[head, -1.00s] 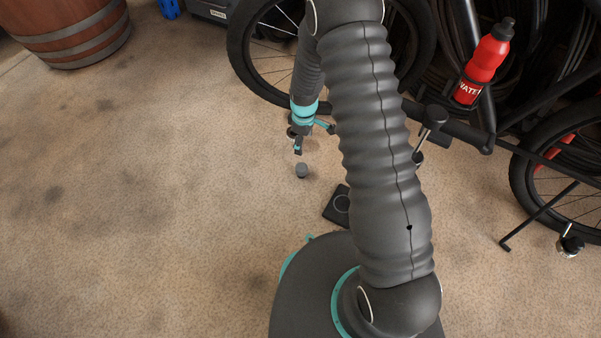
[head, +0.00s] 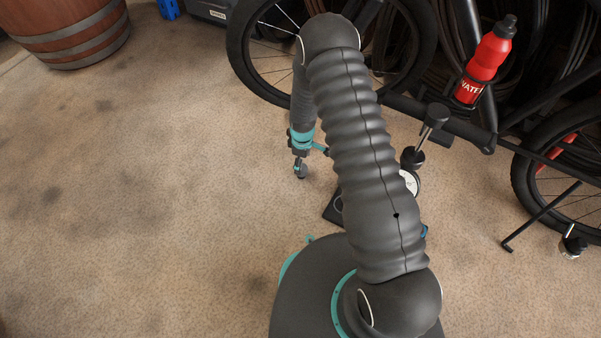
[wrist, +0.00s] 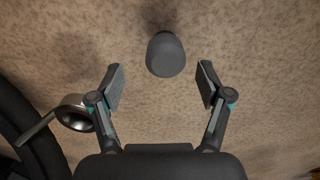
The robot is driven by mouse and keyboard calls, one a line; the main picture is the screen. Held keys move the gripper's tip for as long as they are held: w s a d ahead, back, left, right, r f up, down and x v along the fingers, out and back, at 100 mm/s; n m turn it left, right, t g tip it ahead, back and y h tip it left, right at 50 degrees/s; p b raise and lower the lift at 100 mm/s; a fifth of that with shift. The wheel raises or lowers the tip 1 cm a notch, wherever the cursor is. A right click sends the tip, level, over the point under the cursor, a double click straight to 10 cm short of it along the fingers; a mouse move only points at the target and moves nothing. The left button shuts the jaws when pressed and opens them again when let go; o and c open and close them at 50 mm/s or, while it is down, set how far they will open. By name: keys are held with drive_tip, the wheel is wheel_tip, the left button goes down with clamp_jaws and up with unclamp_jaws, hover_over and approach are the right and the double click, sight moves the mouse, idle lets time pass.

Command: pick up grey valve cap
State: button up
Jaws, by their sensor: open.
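The grey valve cap (wrist: 166,54) stands on the tan floor, just beyond and between the two fingertips in the wrist view. My gripper (wrist: 161,80) is open, one finger to each side, with a gap between each finger and the cap. In the head view my gripper (head: 300,172) points down at the floor left of my arm. The cap (head: 301,173) is mostly covered by the fingers there.
A bicycle with a red bottle (head: 485,62) stands at the right. A wooden barrel (head: 70,30) is at the upper left. The floor at left is clear.

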drive_tip(key=f, duration=0.4)
drive_tip(key=shift+s+a+f, duration=0.15)
drive_tip(key=shift+s+f, duration=0.05)
drive_tip(key=shift+f, duration=0.05)
drive_tip(key=c, duration=1.2)
drive_tip(key=shift+c, duration=0.2)
drive_tip(key=shift+r, duration=0.1)
